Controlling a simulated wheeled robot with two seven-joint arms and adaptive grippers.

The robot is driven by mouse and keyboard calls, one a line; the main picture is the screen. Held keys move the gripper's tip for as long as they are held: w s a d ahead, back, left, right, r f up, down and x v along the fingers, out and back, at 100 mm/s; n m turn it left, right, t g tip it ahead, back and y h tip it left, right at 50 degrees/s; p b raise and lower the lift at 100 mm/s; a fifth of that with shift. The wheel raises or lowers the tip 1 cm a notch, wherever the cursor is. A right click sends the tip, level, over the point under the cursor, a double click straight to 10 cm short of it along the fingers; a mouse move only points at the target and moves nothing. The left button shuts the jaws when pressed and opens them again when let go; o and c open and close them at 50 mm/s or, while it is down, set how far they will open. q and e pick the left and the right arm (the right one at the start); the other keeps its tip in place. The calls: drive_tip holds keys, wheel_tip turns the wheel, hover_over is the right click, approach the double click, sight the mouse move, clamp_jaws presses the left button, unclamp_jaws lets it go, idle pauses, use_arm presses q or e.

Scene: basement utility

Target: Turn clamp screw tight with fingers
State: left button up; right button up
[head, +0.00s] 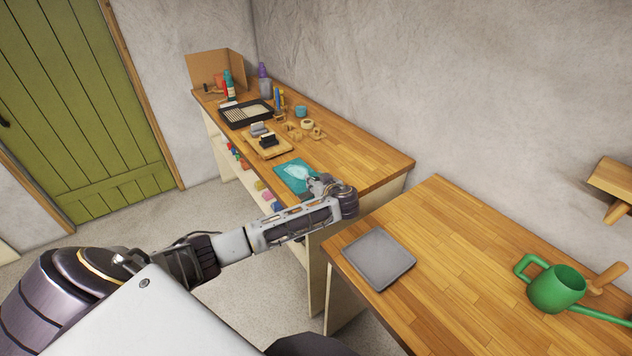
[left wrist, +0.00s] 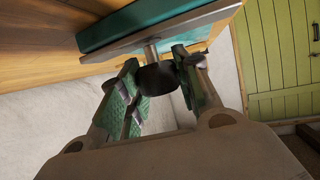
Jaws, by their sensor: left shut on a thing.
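The clamp screw shows in the left wrist view as a short metal shaft (left wrist: 151,50) with a dark rounded knob (left wrist: 158,77) at its end. The shaft meets a flat grey plate (left wrist: 120,50) beside a teal slab. My left gripper (left wrist: 158,70) has its green-padded fingers on both sides of the knob and is shut on it. In the head view my left gripper (head: 318,184) is at the near end of the back workbench (head: 370,160), by the teal mat (head: 287,172); my arm hides the knob there. My right gripper is not in view.
Blocks, a black tray (head: 234,122), a wooden board (head: 262,152) and bottles stand farther along the back workbench. On the near workbench (head: 440,230) lie a grey square plate (head: 379,258) and a green watering can (head: 556,290). A gap separates the two benches.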

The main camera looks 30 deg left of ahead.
use_arm(q)
drive_tip(key=shift+f+m+t+h+b, duration=0.1)
drive_tip(key=shift+m+t+h+b, duration=0.35)
drive_tip(key=shift+m+t+h, duration=0.35)
drive_tip(key=shift+m, duration=0.3)
drive_tip(key=shift+m+t+h, duration=0.6)
drive_tip(key=shift+t, duration=0.1)
drive_tip(key=shift+m+t+h, duration=0.4)
drive_tip(key=shift+m+h, duration=0.1)
drive_tip(key=shift+m, duration=0.1)
drive_tip(key=shift+r+m+t+h+p, duration=0.2)
drive_tip(key=shift+m+t+h+p, duration=0.5)
drive_tip(key=shift+m+h+p, duration=0.8)
drive_tip(key=shift+m+t+h+p, duration=0.3)
drive_tip(key=shift+m+h+p, duration=0.7)
drive_tip(key=shift+m+h, duration=0.45)
drive_tip(key=shift+m+h+p, duration=0.55)
drive_tip(key=shift+h+p, duration=0.05)
drive_tip(key=shift+h, duration=0.45)
drive_tip(key=shift+m+h, duration=0.3)
drive_tip(key=shift+m+h+p, duration=0.5)
drive_tip(key=shift+m+h, duration=0.1)
drive_tip(key=shift+h, duration=0.1)
